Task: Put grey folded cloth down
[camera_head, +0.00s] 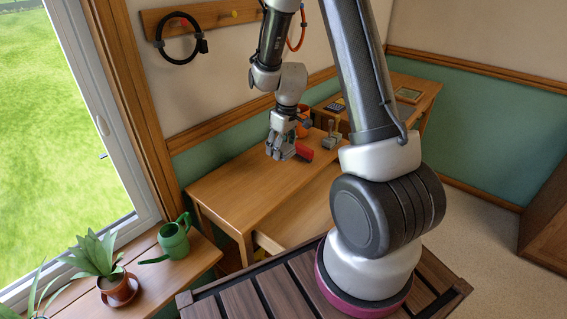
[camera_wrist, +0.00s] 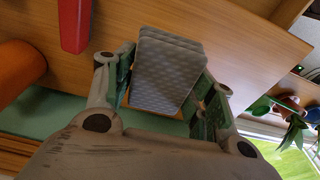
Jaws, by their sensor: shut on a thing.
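The grey folded cloth (camera_wrist: 168,65) is a quilted, layered pad between the fingers of my gripper (camera_wrist: 164,82) in the wrist view. My gripper is shut on it, with a finger on either side. In the head view my gripper (camera_head: 280,150) hangs over the wooden table (camera_head: 232,190), near its back. The cloth is hard to make out there, mostly hidden by the fingers. I cannot tell whether the cloth touches the tabletop.
A red object (camera_head: 304,152) lies close beside my gripper. An orange container (camera_head: 303,116) and a grey metal item (camera_head: 331,136) stand behind it. The tabletop's left part is clear. A green watering can (camera_head: 174,240) and a potted plant (camera_head: 117,285) stand by the window.

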